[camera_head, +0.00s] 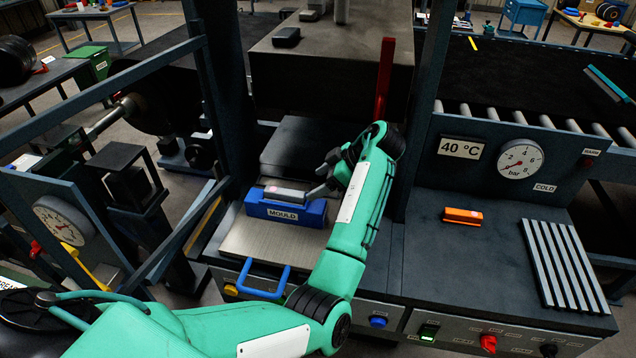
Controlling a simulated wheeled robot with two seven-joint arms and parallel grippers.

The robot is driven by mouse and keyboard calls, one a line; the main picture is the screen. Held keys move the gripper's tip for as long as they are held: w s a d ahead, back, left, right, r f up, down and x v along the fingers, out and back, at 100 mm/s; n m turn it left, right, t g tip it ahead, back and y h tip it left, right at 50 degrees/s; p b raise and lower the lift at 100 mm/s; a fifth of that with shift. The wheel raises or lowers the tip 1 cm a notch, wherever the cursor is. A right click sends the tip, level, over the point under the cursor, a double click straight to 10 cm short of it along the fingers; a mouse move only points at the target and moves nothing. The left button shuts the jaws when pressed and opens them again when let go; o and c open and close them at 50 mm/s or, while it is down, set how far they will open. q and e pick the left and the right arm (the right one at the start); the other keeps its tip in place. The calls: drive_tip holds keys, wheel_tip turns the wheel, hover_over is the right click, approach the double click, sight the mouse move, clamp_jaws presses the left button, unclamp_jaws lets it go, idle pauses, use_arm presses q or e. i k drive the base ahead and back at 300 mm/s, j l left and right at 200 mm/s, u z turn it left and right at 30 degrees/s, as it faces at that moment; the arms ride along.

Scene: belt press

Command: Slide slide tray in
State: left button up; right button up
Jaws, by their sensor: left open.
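The slide tray (250,238) is a bare metal plate, pulled out toward me in front of the press, with a blue loop handle (264,292) at its front edge. A blue block labelled MOULD (270,210) sits on the tray, with a small grey and pinkish piece on its top. My left gripper (318,182) is open, just right of and above the mould, and apart from the handle. My green left forearm crosses over the tray's right side and hides part of it. My right gripper is not in view.
The heavy upper press block (330,75) hangs above a dark lower block (298,148) behind the mould. A red upright bar (384,78) stands right of it. An orange block (462,216) and a slatted rack (565,265) lie on the right bench. Blue posts flank the press.

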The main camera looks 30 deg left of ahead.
sight(288, 246)
drive_tip(key=k+l, duration=0.3)
drive_tip(key=k, duration=0.15)
drive_tip(key=k+l, duration=0.3)
drive_tip(key=k, duration=0.15)
